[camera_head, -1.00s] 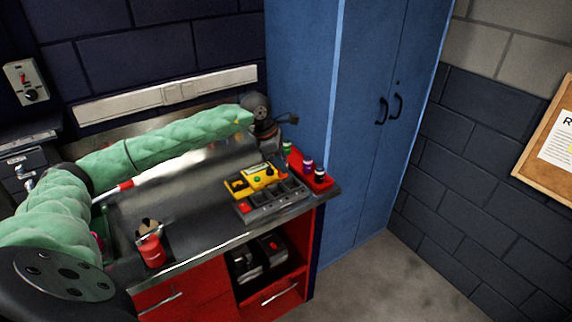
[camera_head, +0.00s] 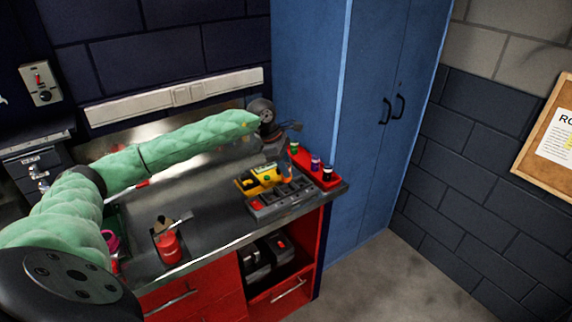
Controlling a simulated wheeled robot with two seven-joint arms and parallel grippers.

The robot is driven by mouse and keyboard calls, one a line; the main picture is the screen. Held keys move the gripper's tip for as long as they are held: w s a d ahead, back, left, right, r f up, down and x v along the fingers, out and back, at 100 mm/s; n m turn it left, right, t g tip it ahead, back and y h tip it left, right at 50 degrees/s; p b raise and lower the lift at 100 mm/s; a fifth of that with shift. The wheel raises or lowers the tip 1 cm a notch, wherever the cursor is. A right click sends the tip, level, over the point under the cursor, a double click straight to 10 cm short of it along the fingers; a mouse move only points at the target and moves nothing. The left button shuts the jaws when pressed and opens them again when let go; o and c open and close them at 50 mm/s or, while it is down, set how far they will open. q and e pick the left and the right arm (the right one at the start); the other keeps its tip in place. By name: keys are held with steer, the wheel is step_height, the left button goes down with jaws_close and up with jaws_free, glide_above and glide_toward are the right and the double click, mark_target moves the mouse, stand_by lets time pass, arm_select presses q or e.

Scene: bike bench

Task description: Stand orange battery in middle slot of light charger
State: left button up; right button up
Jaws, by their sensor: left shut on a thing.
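The light charger (camera_head: 283,205) is a grey block with several slots and a red patch at its left end, on the right part of the bench. My left gripper (camera_head: 283,160) comes down from behind the charger, shut on a small orange battery (camera_head: 288,173). The battery appears roughly upright over or at the charger's back edge. I cannot tell whether it is inside a slot. My right gripper is not in view.
A yellow device (camera_head: 259,179) sits directly behind the charger's left part. A red rack (camera_head: 321,178) with several coloured batteries stands at the bench's right end. The bench between cup and charger is clear.

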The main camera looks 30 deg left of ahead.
mark_target(286, 180)
arm_select(q)
step_height(286, 180, down, 3)
steer(key=shift+w+d+r, duration=0.1)
steer(key=shift+w+r, duration=0.05)
steer(key=shift+f+b, duration=0.35)
steer(key=shift+f, duration=0.65)
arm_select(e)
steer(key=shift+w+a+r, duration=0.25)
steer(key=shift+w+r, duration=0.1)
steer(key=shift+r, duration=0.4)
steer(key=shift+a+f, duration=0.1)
arm_select(q)
steer(key=shift+b, duration=0.95)
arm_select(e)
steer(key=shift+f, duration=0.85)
arm_select(q)
steer(key=shift+f+b, duration=0.5)
steer(key=shift+f, duration=0.1)
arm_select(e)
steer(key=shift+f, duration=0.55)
arm_select(q)
steer(key=o, duration=0.8)
steer(key=shift+c, duration=0.2)
